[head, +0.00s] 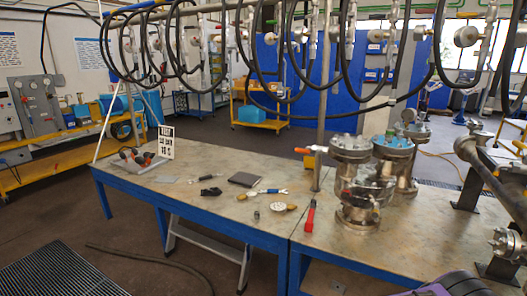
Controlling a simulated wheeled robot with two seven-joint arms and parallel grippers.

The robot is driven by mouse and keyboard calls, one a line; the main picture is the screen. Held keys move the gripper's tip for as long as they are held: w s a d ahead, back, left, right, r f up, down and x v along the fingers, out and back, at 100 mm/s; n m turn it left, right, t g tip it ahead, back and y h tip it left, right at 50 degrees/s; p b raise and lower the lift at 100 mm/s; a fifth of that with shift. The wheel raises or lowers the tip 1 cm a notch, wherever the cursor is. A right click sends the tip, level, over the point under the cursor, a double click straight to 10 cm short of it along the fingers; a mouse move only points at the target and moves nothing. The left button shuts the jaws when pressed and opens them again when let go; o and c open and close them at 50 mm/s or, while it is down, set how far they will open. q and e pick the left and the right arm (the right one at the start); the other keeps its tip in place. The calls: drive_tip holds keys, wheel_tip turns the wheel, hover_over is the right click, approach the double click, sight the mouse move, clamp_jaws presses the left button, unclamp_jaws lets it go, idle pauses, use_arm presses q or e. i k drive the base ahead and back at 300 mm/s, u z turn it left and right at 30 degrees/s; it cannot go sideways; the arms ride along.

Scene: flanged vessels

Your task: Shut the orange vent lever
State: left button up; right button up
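A small orange lever (304,151) points out to the left from a fitting at the upper left side of the front flanged vessel (353,180). It looks roughly level. Whether that is its open or shut position I cannot tell at this size. The vessel has metal flanges at top and bottom with a clear middle, and it stands upright on the table. A second vessel with a blue top (393,148) stands just behind it to the right. Neither of my grippers shows in the head view.
The metal-topped table (222,205) carries a red-handled tool (310,216), a wrench (262,193), a round gauge (284,207), a dark pad (244,180) and a sign (166,141). Black hoses hang above. Pipework (490,170) crowds the right.

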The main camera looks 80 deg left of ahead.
sight(306, 152)
drive_tip(key=u, duration=1.65)
drive_tip(key=i, duration=2.05)
drive_tip(key=u, duration=0.95)
